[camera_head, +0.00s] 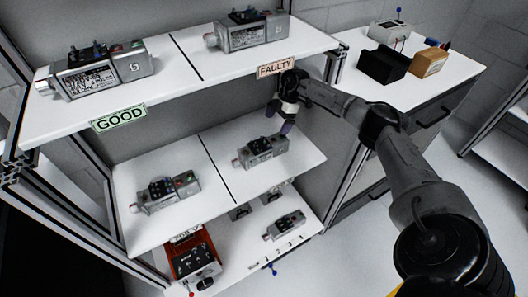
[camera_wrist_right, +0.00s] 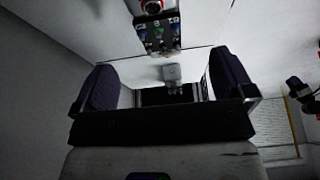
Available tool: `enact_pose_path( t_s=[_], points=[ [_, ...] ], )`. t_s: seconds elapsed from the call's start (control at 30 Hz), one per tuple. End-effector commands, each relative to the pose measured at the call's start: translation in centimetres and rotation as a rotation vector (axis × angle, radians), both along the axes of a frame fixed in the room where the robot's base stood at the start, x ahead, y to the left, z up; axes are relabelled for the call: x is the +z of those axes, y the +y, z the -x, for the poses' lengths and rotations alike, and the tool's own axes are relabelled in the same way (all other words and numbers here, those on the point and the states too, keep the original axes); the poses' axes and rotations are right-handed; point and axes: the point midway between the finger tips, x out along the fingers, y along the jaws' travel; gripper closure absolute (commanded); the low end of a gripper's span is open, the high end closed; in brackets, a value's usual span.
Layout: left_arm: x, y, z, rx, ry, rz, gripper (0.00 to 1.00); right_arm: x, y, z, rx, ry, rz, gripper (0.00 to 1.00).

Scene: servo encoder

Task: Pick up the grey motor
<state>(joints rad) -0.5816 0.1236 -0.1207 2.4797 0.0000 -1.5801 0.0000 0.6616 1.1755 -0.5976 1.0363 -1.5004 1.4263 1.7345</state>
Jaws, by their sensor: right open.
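Several grey motors with black connectors and label plates sit on the shelves. On the top shelf, one lies above the GOOD sign (camera_head: 119,118) and another (camera_head: 250,36) lies left of the FAULTY sign (camera_head: 275,67). The middle shelf holds a left motor (camera_head: 170,194) and a right motor (camera_head: 263,152). A smaller-looking one (camera_head: 287,226) is lower down. My right gripper (camera_head: 284,126) is open and empty, just above and right of the middle shelf's right motor, apart from it. In the wrist view its purple fingers (camera_wrist_right: 163,84) are spread, with a motor (camera_wrist_right: 157,30) beyond them. My left gripper is not visible.
The top shelf's front edge (camera_head: 210,92) overhangs the space near my right gripper. A side cabinet (camera_head: 440,75) at right bears a black box (camera_head: 382,65) and a tan box (camera_head: 429,63). Floor in front is clear.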

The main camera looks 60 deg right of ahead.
Motion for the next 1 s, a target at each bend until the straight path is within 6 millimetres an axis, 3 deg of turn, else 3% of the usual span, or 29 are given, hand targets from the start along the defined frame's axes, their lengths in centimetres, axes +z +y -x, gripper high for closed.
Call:
enact_pose_path(
  t_s=[0.43, 0.77, 1.0],
  points=[
    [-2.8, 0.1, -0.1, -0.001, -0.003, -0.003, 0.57, -6.4, 2.3, -1.2, 0.002, 0.002, -0.001, 0.0],
    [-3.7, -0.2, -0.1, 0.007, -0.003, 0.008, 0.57, -8.3, 3.0, -1.8, 0.002, 0.001, -0.002, 0.0],
    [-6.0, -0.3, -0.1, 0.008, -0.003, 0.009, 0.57, -10.9, 4.1, -2.8, 0.002, 0.0, -0.002, 0.0]
  ],
)
